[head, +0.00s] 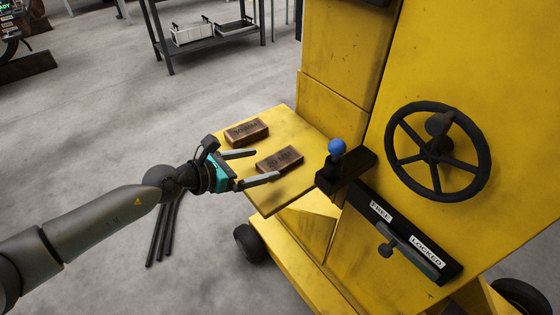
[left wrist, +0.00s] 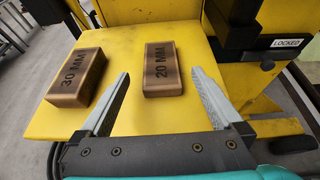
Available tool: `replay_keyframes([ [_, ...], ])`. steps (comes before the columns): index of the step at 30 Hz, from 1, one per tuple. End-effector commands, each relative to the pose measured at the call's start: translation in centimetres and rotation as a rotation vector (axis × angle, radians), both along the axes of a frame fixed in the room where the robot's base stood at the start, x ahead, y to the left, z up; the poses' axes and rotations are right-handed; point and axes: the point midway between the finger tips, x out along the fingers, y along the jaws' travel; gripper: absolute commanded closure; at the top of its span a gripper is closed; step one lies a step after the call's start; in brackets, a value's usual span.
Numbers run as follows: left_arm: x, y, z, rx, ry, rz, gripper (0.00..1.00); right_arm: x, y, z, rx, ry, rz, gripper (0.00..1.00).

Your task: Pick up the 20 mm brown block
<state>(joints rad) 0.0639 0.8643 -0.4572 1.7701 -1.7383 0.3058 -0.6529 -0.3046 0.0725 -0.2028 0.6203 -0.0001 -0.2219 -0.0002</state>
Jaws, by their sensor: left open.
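The 20 mm brown block (left wrist: 163,70) lies on the yellow shelf (left wrist: 120,125), its "20 MM" label facing up. It also shows in the head view (head: 281,159). My left gripper (left wrist: 165,85) is open, its two fingers pointing toward the block from the near side. In the left wrist view the block lies ahead, between the lines of the fingers, and nothing is held. In the head view the left gripper (head: 259,166) is just left of this block. A second brown block marked 30 MM (left wrist: 82,72) lies to the left. My right gripper is not in view.
The yellow machine (head: 410,60) rises right of the shelf, with a black handwheel (head: 437,150), a blue-knobbed lever (head: 336,147) and a lock handle (head: 410,246). The 30 mm block (head: 247,132) is close beside. Black rods (head: 163,230) lie on the floor.

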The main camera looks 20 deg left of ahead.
Motion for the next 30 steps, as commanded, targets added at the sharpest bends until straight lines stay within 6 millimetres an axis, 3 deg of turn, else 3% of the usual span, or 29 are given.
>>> replay_keyframes([
  [15, 3.8, -3.0, -2.0, 0.0, 0.0, 0.0, 0.0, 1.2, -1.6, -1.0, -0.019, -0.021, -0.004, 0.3],
  [24, 4.1, -3.2, -2.0, 0.001, -0.001, 0.0, 0.0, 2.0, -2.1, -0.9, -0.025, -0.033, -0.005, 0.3],
  [30, 4.1, -3.2, -2.0, 0.001, -0.001, 0.0, 0.21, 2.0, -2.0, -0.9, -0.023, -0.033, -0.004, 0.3],
])
